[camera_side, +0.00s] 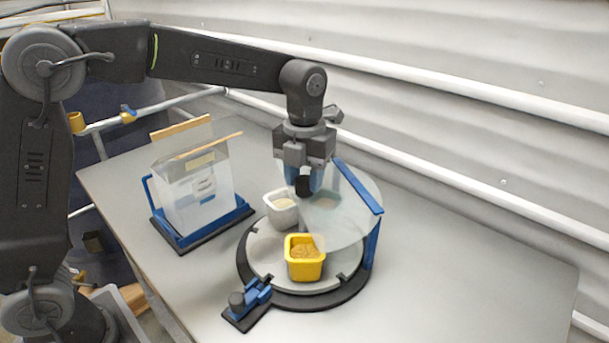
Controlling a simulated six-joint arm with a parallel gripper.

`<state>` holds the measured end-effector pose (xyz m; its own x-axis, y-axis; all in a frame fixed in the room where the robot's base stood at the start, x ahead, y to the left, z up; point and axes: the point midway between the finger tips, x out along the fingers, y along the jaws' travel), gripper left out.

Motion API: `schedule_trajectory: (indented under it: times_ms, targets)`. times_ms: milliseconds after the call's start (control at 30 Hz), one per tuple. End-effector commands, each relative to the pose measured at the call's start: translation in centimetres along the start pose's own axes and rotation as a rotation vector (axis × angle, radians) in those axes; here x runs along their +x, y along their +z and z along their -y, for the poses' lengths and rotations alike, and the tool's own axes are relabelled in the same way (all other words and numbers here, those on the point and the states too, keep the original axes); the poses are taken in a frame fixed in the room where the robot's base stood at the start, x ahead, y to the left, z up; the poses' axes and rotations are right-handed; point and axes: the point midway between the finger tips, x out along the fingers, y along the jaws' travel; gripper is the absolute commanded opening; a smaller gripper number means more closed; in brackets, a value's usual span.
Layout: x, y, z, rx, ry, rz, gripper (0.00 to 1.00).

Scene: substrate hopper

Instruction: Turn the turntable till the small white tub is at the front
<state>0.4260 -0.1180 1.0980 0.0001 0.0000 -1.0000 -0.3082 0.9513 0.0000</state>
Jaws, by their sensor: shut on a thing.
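The turntable (262,255) is a pale round plate in a black ring on the table. A small white tub (281,209) with pale contents stands on its back left part. A yellow tub (305,258) with tan, grainy contents stands at the front. A clear sheet (352,210) covers the back right of the turntable, and something pale shows faintly through it. My gripper (304,184) is above the back of the turntable, pointing down, its blue fingers shut on a dark round knob. What the knob is fixed to is hard to see.
A blue bar (358,185) on a blue post (371,245) stands at the turntable's right. A blue-and-black clamp (248,303) sits at its front left. A clear hopper-like bin (195,185) in a blue frame stands at the left. The table's right side is clear.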

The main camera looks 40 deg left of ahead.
Motion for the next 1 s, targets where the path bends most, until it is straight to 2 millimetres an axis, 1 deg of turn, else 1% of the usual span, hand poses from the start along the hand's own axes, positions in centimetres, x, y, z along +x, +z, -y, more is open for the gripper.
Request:
schedule_trajectory:
  times_ms: [167,400,567,800,933,1000]
  targets:
    - [0.00,0.00,0.00,-0.030,0.000,0.000,0.23]
    - [0.00,0.00,0.00,-0.276,0.000,0.000,0.23]
    - [0.00,0.00,0.00,-0.356,0.000,0.000,0.23]
    - [0.00,0.00,0.00,-0.597,0.000,0.000,0.23]
    - [0.00,0.00,0.00,-0.657,0.000,0.000,0.23]
    - [0.00,0.00,0.00,-0.720,0.000,0.000,0.23]
